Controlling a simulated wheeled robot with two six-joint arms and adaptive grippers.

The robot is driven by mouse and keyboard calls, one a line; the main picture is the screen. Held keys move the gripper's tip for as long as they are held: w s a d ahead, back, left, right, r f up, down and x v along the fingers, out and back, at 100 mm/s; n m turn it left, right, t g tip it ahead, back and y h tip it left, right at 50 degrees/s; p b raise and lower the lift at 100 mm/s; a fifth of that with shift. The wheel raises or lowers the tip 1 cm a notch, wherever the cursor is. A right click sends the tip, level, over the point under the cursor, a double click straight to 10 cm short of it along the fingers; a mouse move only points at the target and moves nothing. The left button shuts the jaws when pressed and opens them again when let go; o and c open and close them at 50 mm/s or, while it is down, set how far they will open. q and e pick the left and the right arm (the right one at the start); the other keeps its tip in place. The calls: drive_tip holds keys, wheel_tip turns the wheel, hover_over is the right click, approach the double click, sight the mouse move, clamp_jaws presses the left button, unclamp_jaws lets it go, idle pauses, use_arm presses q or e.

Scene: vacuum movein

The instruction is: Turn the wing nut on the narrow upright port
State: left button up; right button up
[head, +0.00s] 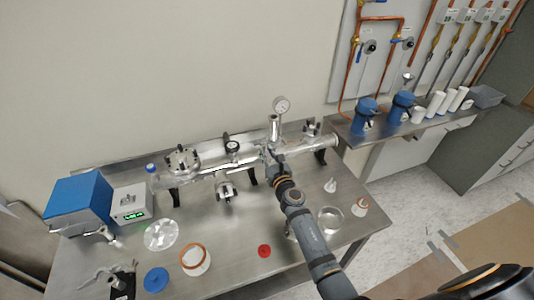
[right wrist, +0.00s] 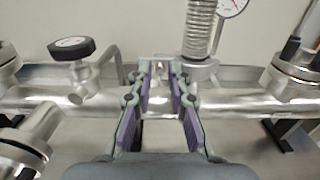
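A metal vacuum tube (head: 210,180) lies along the bench with several ports. A metal clamp (right wrist: 199,69) circles the foot of the bellows. My right gripper (right wrist: 161,70) is at the left side of this clamp, its two purple-padded fingers pointing at the tube with a narrow gap between them. A small light metal part shows between the tips; I cannot tell whether it is the wing nut or touches them. My left gripper is not in view.
A black round knob (right wrist: 72,47) stands left of the fingers and a flanged port (right wrist: 298,66) right. On the bench (head: 225,255) are a blue box (head: 78,203), a display unit (head: 131,203), a red disc (head: 264,251) and a blue disc (head: 156,280).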

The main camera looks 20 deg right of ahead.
drive_tip(key=shift+w, duration=0.1)
drive_tip(key=shift+c, duration=0.4)
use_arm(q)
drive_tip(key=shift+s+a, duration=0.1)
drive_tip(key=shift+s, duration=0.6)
use_arm(e)
clamp_jaws()
drive_tip(key=shift+m, duration=0.3)
use_arm(q)
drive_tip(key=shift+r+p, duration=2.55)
drive_tip(key=shift+p, duration=0.05)
use_arm(e)
drive_tip(key=shift+f+m, duration=0.15)
drive_tip(key=shift+m, duration=8.45)
drive_tip(key=shift+f+m, duration=0.1)
drive_tip(key=shift+m, duration=8.5)
